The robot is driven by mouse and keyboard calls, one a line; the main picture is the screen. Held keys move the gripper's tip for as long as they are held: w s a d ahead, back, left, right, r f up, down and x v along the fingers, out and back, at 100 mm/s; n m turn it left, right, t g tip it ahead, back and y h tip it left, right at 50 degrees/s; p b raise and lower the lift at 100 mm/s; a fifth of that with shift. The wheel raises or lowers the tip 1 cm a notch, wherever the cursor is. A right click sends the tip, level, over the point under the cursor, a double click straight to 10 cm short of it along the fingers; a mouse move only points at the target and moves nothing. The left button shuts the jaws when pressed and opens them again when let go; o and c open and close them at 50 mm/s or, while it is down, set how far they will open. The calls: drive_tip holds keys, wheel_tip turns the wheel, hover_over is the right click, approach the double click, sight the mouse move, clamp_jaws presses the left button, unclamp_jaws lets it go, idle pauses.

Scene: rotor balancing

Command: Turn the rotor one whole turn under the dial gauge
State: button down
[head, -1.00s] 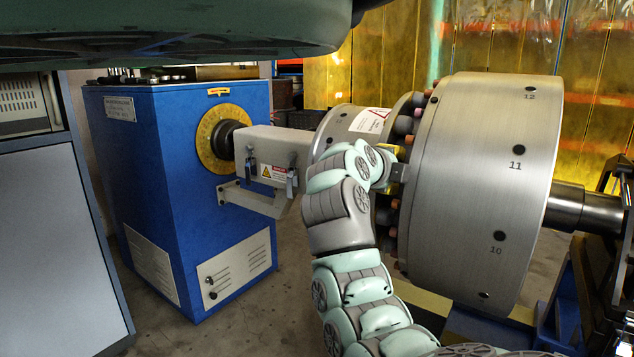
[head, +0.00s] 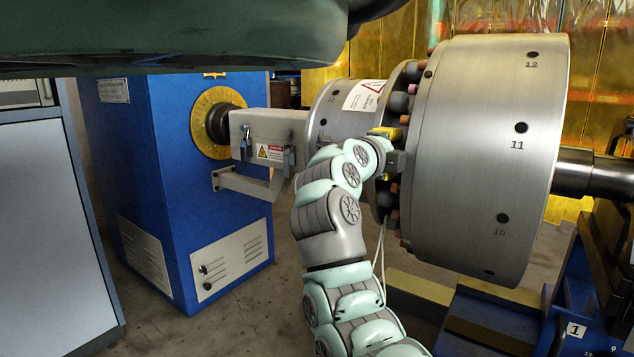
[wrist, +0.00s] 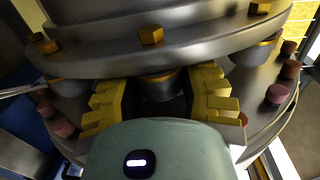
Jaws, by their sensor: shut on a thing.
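The rotor (head: 460,150) is a large steel drum with black holes and numbers 10, 11 and 12 on its rim. Left of it is a coupling flange with dark round pins and orange-brown ends. My gripper (head: 390,145) reaches up to this flange from below left. In the wrist view, the yellow fingers of my gripper (wrist: 160,90) are shut on a dark coupling pin (wrist: 157,84), one finger on each side. The pin's lower part is hidden behind the gripper body. I cannot make out the dial gauge in either view.
A blue drive cabinet (head: 165,200) stands left, with a grey guard (head: 262,135) over its shaft. A dark shaft (head: 590,172) leaves the rotor at right, above a blue stand marked 1 (head: 575,330). A grey cabinet (head: 85,230) is at far left. Open floor lies between.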

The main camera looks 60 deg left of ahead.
drive_tip(key=shift+s, duration=0.1)
drive_tip(key=shift+c, duration=2.4)
unclamp_jaws()
drive_tip(key=v, duration=1.2)
